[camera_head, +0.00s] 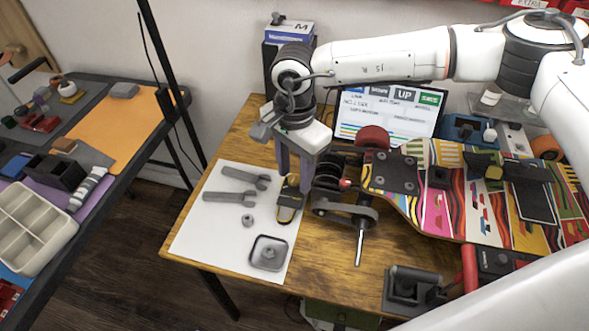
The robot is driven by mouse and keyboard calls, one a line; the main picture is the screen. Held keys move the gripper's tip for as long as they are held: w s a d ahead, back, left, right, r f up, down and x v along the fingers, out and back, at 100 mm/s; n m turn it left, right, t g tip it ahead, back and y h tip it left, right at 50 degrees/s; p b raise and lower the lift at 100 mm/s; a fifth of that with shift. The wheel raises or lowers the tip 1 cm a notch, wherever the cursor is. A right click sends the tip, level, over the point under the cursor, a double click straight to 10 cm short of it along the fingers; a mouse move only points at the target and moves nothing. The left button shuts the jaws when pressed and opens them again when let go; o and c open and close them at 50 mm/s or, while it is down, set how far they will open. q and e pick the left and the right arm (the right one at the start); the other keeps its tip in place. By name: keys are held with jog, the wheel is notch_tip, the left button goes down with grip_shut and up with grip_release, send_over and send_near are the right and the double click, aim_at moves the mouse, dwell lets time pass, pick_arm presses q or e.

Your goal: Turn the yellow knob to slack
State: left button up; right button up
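My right gripper (294,184) points down over the right edge of the white sheet (222,221). Its two grey fingers are apart, with a gap between them. A small black and yellow item (289,206) lies just below and between the fingertips; I cannot tell whether they touch it. My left gripper is out of view.
Wrenches (229,197), a nut (248,220) and a small grey tray (268,253) lie on the sheet. A black truck with a metal axle (359,247) is right of the gripper. A screen (385,112) stands behind. A black fixture (410,290) is at the front.

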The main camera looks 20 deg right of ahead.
grip_shut()
jog(key=shift+m+b, duration=0.35)
jog(key=shift+m, duration=0.05)
jog(key=m+b, duration=0.3)
jog(key=m, duration=0.1)
jog(key=shift+f+m, duration=0.1)
jog(key=shift+m, duration=0.2)
jog(key=shift+m+b, duration=0.45)
jog(key=shift+m, duration=0.25)
jog(key=shift+m+b, duration=0.4)
jog(key=shift+m, duration=0.7)
jog(key=shift+w, duration=0.1)
jog(key=shift+r, duration=0.2)
grip_release()
